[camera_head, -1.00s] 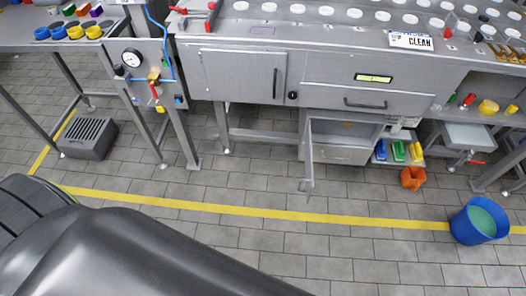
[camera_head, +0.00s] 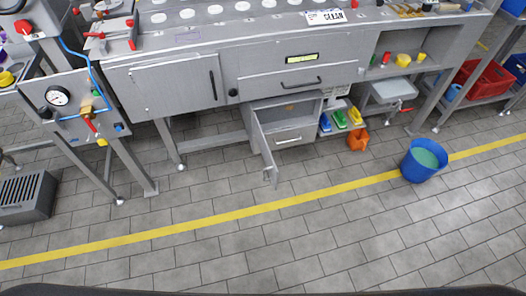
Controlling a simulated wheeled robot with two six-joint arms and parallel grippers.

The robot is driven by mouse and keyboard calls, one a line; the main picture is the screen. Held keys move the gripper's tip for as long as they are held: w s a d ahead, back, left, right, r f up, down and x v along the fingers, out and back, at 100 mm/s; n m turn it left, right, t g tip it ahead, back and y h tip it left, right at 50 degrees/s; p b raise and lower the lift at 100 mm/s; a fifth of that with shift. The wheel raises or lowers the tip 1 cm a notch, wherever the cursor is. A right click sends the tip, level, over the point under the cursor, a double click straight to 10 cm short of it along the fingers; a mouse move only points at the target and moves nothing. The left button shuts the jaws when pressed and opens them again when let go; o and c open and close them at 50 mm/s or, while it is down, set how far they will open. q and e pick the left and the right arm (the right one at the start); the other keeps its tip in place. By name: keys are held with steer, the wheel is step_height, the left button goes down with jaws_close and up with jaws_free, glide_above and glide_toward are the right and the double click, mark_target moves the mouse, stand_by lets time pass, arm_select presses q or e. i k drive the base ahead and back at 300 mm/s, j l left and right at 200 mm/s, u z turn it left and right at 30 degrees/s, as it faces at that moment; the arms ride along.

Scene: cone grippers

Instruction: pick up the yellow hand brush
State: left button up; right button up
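A yellow item (camera_head: 355,117), which looks like the hand brush, stands at the right end of a row on a low shelf under the steel workbench (camera_head: 170,85). A green one (camera_head: 340,119) and a blue one (camera_head: 325,122) are beside it on the left. They are small in the view, so their bristles cannot be made out. Neither of my grippers is in view.
An open cabinet door (camera_head: 265,152) sticks out left of the shelf. An orange object (camera_head: 358,140) sits on the floor below. A blue bucket (camera_head: 423,160) with green contents stands to the right. The tiled floor in front is clear, crossed by a yellow line.

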mark_target(355, 116)
steer(key=z, duration=1.5)
steer(key=i+z, duration=0.1)
steer(key=z, duration=0.3)
steer(key=j+z, duration=0.1)
steer(key=z, duration=0.25)
steer(key=i+z, duration=0.1)
steer(key=z, duration=0.3)
steer(key=j+z, duration=0.15)
steer(key=z, duration=0.25)
steer(key=i+j+z, duration=0.15)
steer(key=j+z, duration=1)
steer(key=j, duration=0.7)
steer(key=i+j+z, duration=0.1)
steer(key=j, duration=0.55)
